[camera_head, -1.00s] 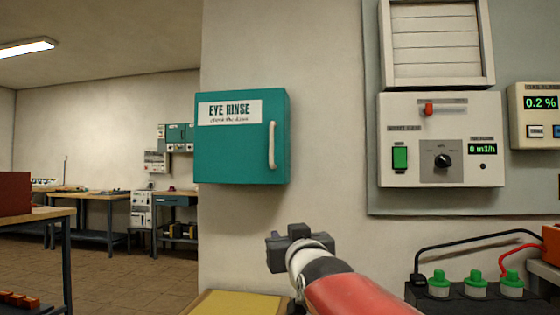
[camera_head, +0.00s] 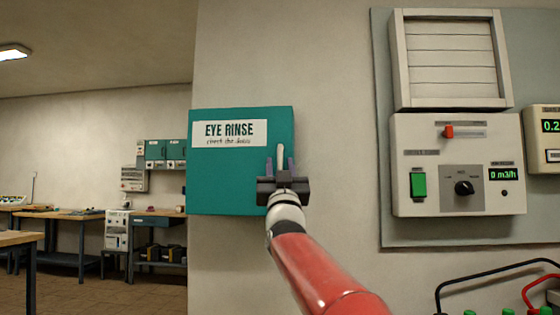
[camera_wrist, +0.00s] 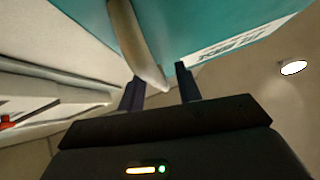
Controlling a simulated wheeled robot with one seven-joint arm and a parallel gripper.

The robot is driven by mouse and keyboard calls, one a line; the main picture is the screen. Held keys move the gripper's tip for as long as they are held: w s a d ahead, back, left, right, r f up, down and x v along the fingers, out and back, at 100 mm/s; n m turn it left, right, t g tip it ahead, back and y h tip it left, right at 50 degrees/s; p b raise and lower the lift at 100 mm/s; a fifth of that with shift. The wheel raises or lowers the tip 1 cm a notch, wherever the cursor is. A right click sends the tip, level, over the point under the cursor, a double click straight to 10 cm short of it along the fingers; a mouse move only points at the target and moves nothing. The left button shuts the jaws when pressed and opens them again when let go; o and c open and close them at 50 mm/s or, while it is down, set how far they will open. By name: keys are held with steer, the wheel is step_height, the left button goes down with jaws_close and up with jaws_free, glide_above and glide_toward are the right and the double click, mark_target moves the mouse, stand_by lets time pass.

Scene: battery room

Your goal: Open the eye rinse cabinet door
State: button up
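The teal eye rinse cabinet (camera_head: 225,170) hangs on the wall with its door shut. Its white label (camera_head: 229,133) is on the upper front. The pale vertical handle (camera_head: 281,152) is on the door's right side, its lower part hidden behind my gripper. My gripper (camera_head: 281,166) is in front of the handle, its two fingers apart. In the wrist view, the handle (camera_wrist: 138,50) reaches down toward the space between the open fingers (camera_wrist: 160,92), nearer the left finger. I cannot tell whether it is touching a finger.
A ventilation control panel (camera_head: 459,163) with a green switch and a dial is on the wall at the right, below a louvred vent (camera_head: 450,58). Workbenches (camera_head: 75,217) stand in the room at the left. The wall around the cabinet is clear.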

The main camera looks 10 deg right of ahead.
steer(key=shift+w+r, duration=0.1)
steer(key=shift+r, duration=0.05)
steer(key=shift+c, duration=0.4)
jaws_close()
